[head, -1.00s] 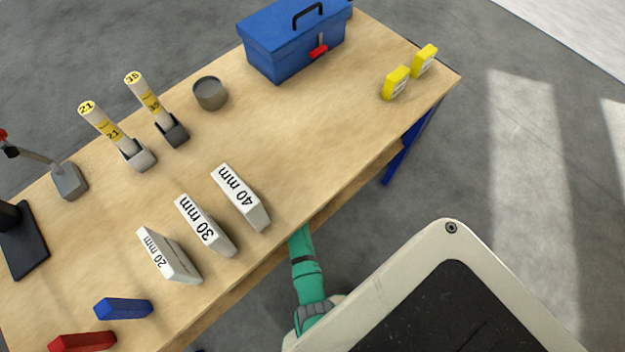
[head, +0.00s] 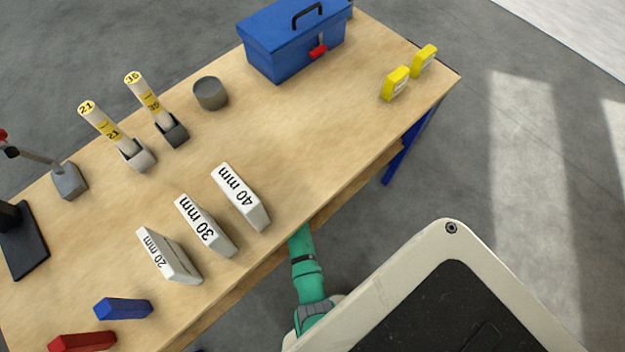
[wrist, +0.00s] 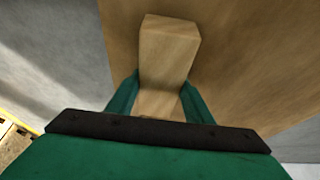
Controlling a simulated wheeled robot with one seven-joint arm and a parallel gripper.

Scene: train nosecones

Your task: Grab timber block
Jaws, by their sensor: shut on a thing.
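A timber block (wrist: 168,50) shows in the wrist view, a pale wooden bar standing out between the two fingers. My gripper (wrist: 160,88) is shut on it, with one green finger at each side. The block's lower part is partly hidden by the dark bar of the gripper. In the head view the block and the fingers are hidden; only my green arm shows at the front edge of the workbench (head: 300,140).
White blocks marked 20 mm (head: 168,256), 30 mm (head: 205,226) and 40 mm (head: 240,198) stand near the front edge. A blue toolbox (head: 290,45), a grey cup (head: 210,93) and yellow devices (head: 396,83) are farther back. The bench's middle is clear.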

